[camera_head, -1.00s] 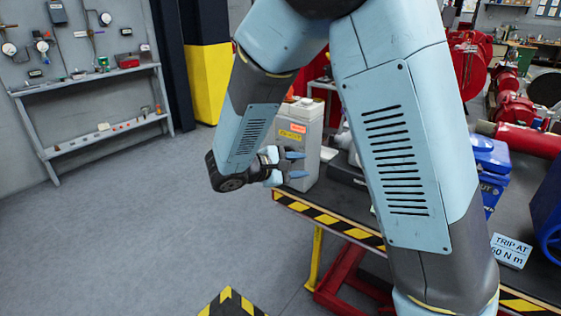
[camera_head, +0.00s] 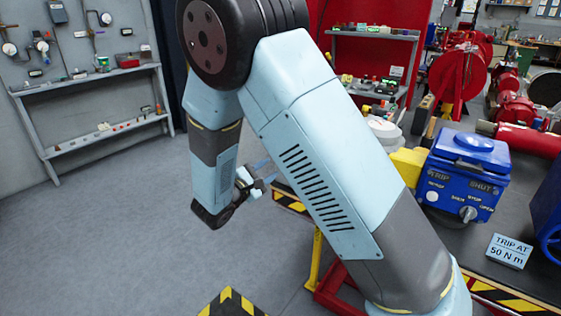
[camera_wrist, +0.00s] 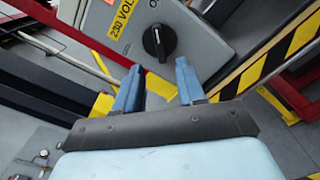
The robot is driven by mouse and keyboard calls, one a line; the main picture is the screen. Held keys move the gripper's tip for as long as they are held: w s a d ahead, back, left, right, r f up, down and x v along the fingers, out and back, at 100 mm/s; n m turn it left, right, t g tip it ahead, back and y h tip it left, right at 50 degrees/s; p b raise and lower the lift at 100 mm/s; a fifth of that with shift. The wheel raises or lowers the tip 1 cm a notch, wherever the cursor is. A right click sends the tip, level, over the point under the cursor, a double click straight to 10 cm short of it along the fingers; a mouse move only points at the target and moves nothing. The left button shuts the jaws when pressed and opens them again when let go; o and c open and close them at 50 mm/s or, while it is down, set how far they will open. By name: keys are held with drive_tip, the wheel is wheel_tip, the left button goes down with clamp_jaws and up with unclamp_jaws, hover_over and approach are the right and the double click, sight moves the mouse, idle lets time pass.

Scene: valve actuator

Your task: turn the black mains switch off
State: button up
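The black mains switch (camera_wrist: 159,42) is a round rotary knob on the face of a grey box (camera_wrist: 205,30) in the wrist view. An orange label reading 230 VOLT (camera_wrist: 122,18) is beside it, and part of a letter O shows near the knob. My gripper (camera_wrist: 157,75) is open and empty in the wrist view, its two blue fingers spread below the knob and apart from it. In the head view my gripper (camera_head: 267,172) shows left of my upper arm link, which hides the grey box.
A blue box marked TRIP and SHUT (camera_head: 465,175) with a grey knob stands on the bench to the right. A sign reading TRIP AT 50 N m (camera_head: 509,251) is in front of it. The bench edge has yellow-black stripes (camera_wrist: 278,58). The floor at left is clear.

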drive_tip(key=x, duration=0.7)
drive_tip(key=shift+w+d, duration=0.15)
drive_tip(key=shift+w, duration=0.05)
drive_tip(key=shift+c, duration=0.3)
clamp_jaws()
